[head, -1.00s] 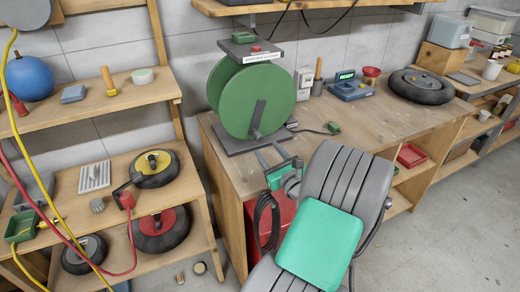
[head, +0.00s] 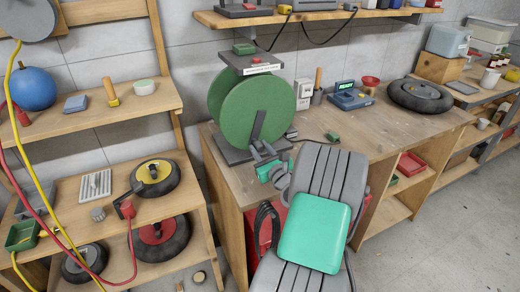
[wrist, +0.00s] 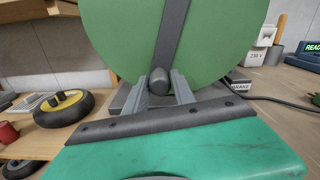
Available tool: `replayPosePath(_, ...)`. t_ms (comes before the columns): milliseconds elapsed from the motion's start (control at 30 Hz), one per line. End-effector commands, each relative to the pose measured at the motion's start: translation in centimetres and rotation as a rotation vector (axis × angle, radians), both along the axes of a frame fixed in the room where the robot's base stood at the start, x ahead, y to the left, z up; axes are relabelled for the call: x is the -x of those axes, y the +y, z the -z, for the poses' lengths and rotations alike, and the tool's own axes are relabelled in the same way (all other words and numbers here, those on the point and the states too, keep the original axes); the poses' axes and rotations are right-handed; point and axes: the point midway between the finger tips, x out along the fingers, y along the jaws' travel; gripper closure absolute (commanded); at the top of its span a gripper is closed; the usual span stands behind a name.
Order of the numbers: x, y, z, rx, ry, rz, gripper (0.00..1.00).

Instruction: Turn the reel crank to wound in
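In the wrist view the crank arm (wrist: 172,35) runs down the green disc to a dark round knob (wrist: 159,80). My gripper (head: 262,150) is at the lower front of the reel. In the wrist view my gripper (wrist: 160,76) has its two grey fingers on either side of the knob, with a small gap visible at the right. Firm contact does not show.
Wooden shelves with wheels (head: 155,178) stand left. A red box (head: 266,235) is below the bench edge.

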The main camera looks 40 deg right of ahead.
Motion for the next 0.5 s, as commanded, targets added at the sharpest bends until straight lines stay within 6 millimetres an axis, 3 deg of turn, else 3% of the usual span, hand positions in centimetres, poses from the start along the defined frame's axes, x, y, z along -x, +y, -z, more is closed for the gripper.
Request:
replayPosePath(333,0.01,0.00,-0.01,0.001,0.000,0.000,0.99)
replayPosePath(500,0.01,0.00,-0.01,0.001,0.000,0.000,1.00)
